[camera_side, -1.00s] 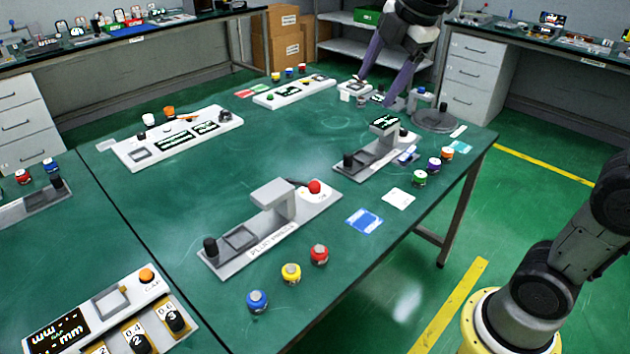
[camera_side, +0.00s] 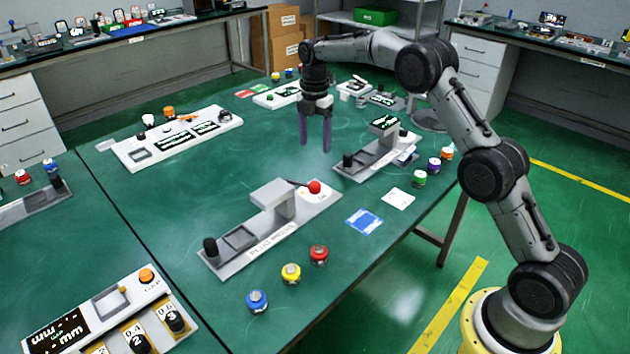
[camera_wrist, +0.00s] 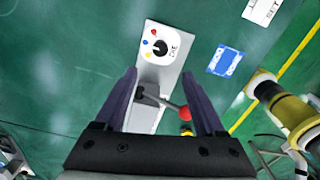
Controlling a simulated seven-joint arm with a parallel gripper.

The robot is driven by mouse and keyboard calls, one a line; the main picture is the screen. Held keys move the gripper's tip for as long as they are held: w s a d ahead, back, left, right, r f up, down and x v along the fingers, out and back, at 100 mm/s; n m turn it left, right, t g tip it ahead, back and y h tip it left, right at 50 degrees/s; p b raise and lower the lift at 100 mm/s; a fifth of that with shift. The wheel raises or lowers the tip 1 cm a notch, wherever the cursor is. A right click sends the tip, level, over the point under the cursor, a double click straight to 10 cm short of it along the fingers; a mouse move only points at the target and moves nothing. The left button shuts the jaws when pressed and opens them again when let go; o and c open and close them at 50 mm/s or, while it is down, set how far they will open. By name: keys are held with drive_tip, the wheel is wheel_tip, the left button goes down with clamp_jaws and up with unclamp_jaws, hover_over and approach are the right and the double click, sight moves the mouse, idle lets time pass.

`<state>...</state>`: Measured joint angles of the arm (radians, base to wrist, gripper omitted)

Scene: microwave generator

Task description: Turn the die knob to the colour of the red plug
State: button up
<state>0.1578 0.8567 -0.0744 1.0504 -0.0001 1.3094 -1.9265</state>
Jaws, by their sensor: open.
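The die knob (camera_wrist: 160,47) is a small black knob on a white dial marked DIE, with red, blue and yellow dots on its left side. Its pointer direction is too small to tell. The dial sits on the grey plug press (camera_side: 243,262), partly hidden in the side view behind the press's red-ball lever (camera_side: 314,187). The red plug (camera_side: 319,254) stands upright on the table in front of the press. My gripper (camera_side: 315,146) is open and empty, pointing down above the table behind the press. In the wrist view, the dial lies beyond my fingertips (camera_wrist: 158,74).
A yellow plug (camera_side: 291,273) and a blue plug (camera_side: 257,301) stand beside the red one. Another grey press (camera_side: 365,165) is right of my gripper. A blue card (camera_side: 364,221) and a white card (camera_side: 398,198) lie near the table edge.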

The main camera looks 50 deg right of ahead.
wheel_tip(320, 180, down, 14)
drive_tip(key=shift+r, duration=0.25)
idle(0.3)
clamp_jaws()
